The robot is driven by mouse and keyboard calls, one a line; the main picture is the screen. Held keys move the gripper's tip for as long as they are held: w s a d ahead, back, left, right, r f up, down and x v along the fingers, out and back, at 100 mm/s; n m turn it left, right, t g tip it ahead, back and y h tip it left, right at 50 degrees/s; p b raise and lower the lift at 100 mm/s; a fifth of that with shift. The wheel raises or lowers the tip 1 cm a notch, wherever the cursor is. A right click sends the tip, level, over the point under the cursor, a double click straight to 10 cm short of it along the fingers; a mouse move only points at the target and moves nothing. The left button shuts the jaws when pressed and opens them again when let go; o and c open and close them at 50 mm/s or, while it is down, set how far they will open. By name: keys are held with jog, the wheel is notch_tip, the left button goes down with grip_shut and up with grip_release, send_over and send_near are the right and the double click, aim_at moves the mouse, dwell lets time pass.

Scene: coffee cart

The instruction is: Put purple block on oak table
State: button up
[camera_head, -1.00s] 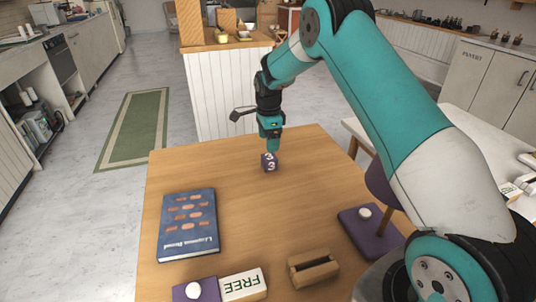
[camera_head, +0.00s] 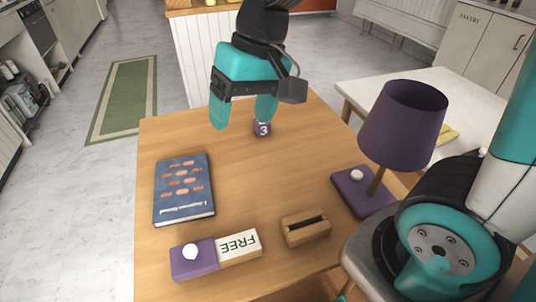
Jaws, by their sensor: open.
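The purple block (camera_head: 262,128), marked with a white "3", sits on the oak table (camera_head: 240,185) near its far edge. My gripper (camera_head: 245,118) hangs above the far part of the table. Its teal fingers are apart and nothing is held between them. The right finger partly overlaps the top of the block in the picture. I cannot tell whether it touches the block.
A blue book (camera_head: 184,188) lies at the left. A purple-and-white FREE sign block (camera_head: 216,254) and a slotted wooden holder (camera_head: 306,229) stand near the front. A purple lamp (camera_head: 400,122) stands at the right. A white table (camera_head: 440,100) is beyond it. The middle is clear.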

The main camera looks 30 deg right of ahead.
jog(key=s+a+n+y, duration=0.1)
jog(key=s+a+n, duration=0.1)
jog(key=s+n, duration=0.4)
jog(key=s, duration=0.4)
jog(key=shift+s+f, duration=0.15)
jog(key=shift+s, duration=0.25)
